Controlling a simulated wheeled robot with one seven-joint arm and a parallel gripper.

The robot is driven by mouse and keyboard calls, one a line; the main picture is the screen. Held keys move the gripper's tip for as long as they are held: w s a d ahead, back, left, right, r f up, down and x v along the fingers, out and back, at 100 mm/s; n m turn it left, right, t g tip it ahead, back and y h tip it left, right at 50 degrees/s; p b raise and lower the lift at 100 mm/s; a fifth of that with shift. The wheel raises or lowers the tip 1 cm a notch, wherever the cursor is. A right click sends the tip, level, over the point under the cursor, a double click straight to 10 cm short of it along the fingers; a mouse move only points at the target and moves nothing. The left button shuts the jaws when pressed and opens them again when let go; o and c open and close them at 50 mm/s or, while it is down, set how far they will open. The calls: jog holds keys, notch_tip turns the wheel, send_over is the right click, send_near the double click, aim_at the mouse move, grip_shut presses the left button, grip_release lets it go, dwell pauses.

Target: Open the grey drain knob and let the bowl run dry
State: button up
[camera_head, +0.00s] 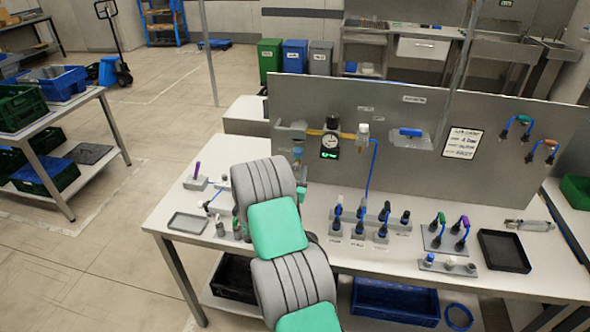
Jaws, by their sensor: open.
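A panel-mounted air unit stands at the back of the bench, with a grey block (290,131) at its left end. A round gauge (330,141) with a green display sits to its right. Something small below the grey block, just behind my arm, may be part of the bowl, but I cannot make it out. I cannot pick out the grey drain knob. My grey and green arm rises from the bottom centre and covers the area below the block.
The bench (190,222) holds a shallow grey tray (188,223) at left. Several fittings with blue hoses stand right of my arm, near a black tray (503,251). The upright grey panel (300,95) closes off the back. Bare bench shows between the fittings and the panel.

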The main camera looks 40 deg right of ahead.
jog(key=shift+c, duration=0.3)
grip_shut()
jog(key=shift+f+m+b, duration=0.1)
jog(key=shift+m+b, duration=0.2)
jog(key=m+b, duration=0.3)
jog(key=shift+f, duration=0.1)
jog(key=m+b, duration=0.5)
jog(key=shift+f+m, duration=0.1)
jog(key=shift+m, duration=0.3)
jog(key=m+b, duration=0.5)
jog(key=b, duration=0.1)
jog(key=shift+s, duration=0.1)
jog(key=m+b, duration=0.3)
jog(key=b, duration=0.1)
jog(key=shift+m, duration=0.3)
